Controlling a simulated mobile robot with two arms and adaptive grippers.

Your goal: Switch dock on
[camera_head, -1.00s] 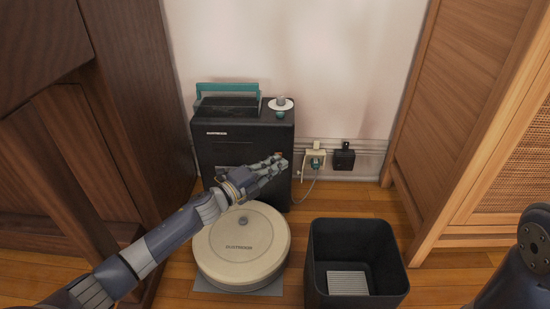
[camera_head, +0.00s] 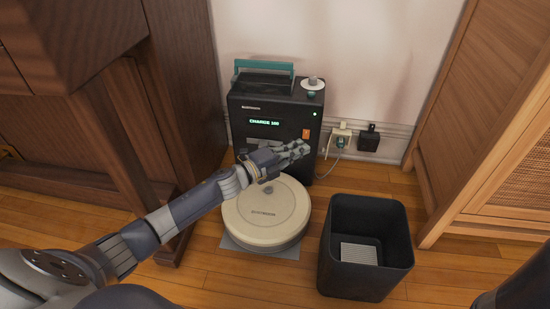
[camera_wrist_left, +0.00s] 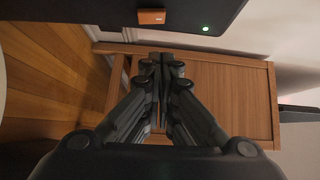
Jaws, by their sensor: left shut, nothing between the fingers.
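The black dock (camera_head: 284,106) stands against the wall behind the robot vacuum. Its display reads "CHARGE 100" in green, and a small green light shows at its right. An orange switch (camera_head: 306,134) sits on its front face. The switch also shows in the left wrist view (camera_wrist_left: 151,16), with the lit green light beside it. My left gripper (camera_head: 306,147) is shut and empty, just below the switch in the head view and apart from it in the wrist view. The cream round vacuum (camera_head: 265,218) is under my left wrist. My right gripper is not in view.
A black open bin (camera_head: 337,270) with a ridged light piece inside stands right of the vacuum. A wall socket (camera_head: 340,132) with a cable and a black plug (camera_head: 369,138) are right of the dock. Wooden furniture stands on both sides.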

